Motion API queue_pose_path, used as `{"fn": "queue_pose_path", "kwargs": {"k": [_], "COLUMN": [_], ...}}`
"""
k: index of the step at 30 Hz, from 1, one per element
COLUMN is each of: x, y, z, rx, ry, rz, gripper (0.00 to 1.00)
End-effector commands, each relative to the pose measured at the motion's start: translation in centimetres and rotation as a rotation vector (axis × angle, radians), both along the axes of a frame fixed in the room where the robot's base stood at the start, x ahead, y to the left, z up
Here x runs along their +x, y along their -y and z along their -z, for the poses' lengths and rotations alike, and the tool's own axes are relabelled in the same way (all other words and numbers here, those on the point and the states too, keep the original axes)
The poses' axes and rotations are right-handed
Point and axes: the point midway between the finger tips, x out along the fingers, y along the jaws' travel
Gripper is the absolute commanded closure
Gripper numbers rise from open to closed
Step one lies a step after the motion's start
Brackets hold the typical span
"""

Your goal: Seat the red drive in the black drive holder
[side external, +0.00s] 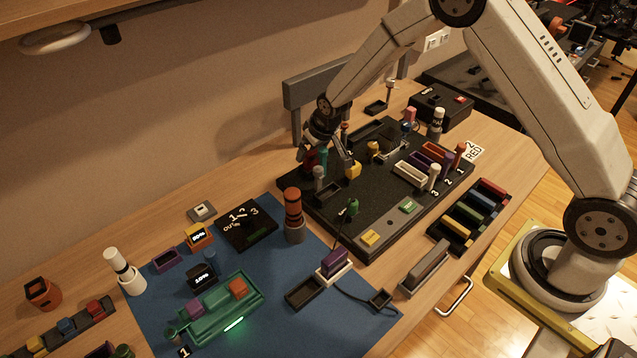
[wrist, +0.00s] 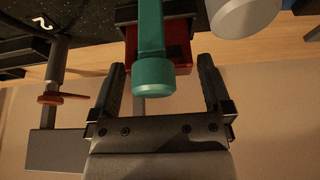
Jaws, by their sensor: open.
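My gripper (wrist: 162,66) is open, with its fingers on either side of a teal rounded post (wrist: 152,50) in the wrist view; contact cannot be told. A red block (wrist: 178,48) shows just behind the post, partly hidden by it. In the side view, a red patch (side external: 311,158) beside my gripper appears to be this block, mostly covered. Whether it is the red drive is unclear. A black open holder (side external: 304,292) lies empty on the blue mat; it looks like the black drive holder, but other dark trays are around.
The black board (side external: 325,215) around my gripper carries several upright pegs, coloured trays and a yellow block (side external: 370,238). A purple block (side external: 334,262) sits in a white holder beside the black one. A rack of coloured bars (side external: 435,240) stands at right. The blue mat has free room at front.

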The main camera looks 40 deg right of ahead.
Motion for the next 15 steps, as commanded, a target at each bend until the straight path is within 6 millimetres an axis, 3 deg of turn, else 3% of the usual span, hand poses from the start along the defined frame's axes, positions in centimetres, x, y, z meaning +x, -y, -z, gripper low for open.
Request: {"fn": "queue_pose_path", "kwargs": {"k": [14,15], "x": [0.02,0.01], "y": [0.01,0.01], "z": [0.00,0.01], "rx": [0.000,0.000], "ry": [0.001,0.001], "rz": [0.000,0.000], "gripper": [0.00,0.10]}}
